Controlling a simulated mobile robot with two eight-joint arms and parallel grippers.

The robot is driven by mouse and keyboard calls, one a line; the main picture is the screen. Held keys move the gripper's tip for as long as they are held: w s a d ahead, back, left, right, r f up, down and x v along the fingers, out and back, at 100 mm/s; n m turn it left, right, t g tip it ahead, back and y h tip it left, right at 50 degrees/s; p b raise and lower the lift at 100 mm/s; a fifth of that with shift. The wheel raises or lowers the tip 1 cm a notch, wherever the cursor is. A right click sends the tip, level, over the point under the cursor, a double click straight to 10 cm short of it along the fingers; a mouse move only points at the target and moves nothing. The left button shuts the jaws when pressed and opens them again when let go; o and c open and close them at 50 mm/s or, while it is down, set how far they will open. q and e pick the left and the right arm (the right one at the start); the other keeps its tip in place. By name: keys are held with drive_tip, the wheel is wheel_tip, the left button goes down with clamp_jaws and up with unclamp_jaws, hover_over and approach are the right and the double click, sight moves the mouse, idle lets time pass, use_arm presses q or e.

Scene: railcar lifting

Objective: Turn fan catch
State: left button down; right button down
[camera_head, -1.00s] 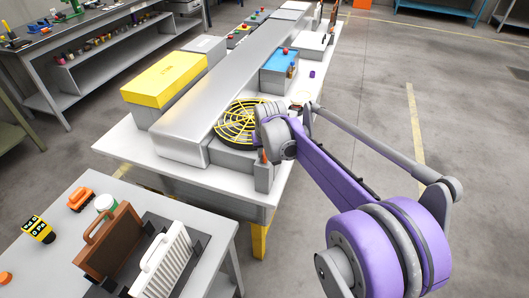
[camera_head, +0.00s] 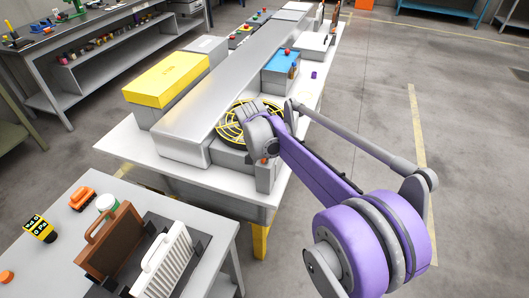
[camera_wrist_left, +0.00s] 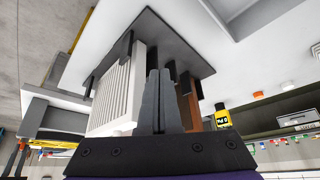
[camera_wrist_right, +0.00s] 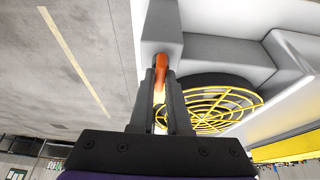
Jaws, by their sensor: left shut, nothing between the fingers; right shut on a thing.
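The fan (camera_head: 232,124) has a round yellow wire guard and sits in the grey housing at the near end of the railcar unit. The guard also shows in the right wrist view (camera_wrist_right: 215,105). The fan catch, an orange-red handle (camera_wrist_right: 161,64), stands beside the fan at the housing's edge. My right gripper (camera_wrist_right: 161,75) is shut on the catch, whose upper end shows past the fingertips. In the head view my wrist partly covers the fan and catch. My left gripper (camera_wrist_left: 158,75) is shut and empty near the white filter; it is outside the head view.
A side table (camera_head: 75,222) at the lower left holds a white ribbed filter (camera_head: 165,258), a brown filter (camera_head: 112,240), and small items. The floor at right is clear.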

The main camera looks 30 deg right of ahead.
idle(0.3)
drive_tip(key=c, duration=0.9)
unclamp_jaws()
drive_tip(key=shift+r, duration=0.1)
drive_tip(key=v, duration=1)
drive_tip(key=shift+s+r, duration=0.1)
drive_tip(key=shift+r, duration=0.2)
drive_tip(key=s+a+f+n+t+y, duration=0.1)
drive_tip(key=s+a+f+n, duration=0.2)
drive_tip(key=s, duration=0.5)
drive_tip(key=s+a+f+n+y, duration=0.1)
drive_tip(key=s+a+f+n, duration=0.2)
drive_tip(key=s+f, duration=0.3)
drive_tip(key=s+a+f+n+t+y, duration=0.1)
drive_tip(key=s+a+f+n, duration=0.3)
drive_tip(key=s, duration=0.6)
drive_tip(key=shift+s+a+f+t+y, duration=0.25)
drive_tip(key=shift+a+f+t+y, duration=0.05)
drive_tip(key=shift+a+f, duration=0.35)
